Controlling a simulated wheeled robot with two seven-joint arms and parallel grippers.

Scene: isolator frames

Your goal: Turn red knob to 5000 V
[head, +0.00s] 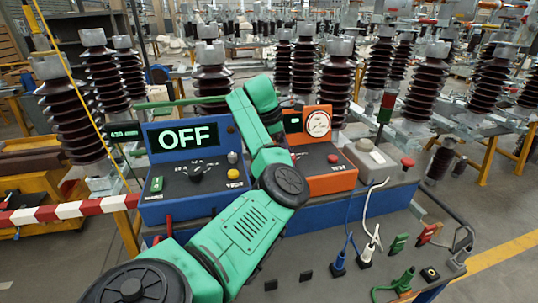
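A blue control box (184,205) stands at the left of the bench, its display (188,137) reading OFF. A black knob (196,174) sits in the middle of its sloped panel. An orange box (325,181) with a round dial gauge (317,123) stands to its right, with a small red knob or button (333,158) on top. A larger red mushroom-shaped knob (408,162) is on the grey box at the right. I cannot tell which is the task's red knob. My green arm comes in from the lower left and covers part of the orange box. Neither gripper shows.
A red-and-white barrier (70,210) lies at the left. Several brown insulators stand behind. Grey floor (500,220) is open at the right.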

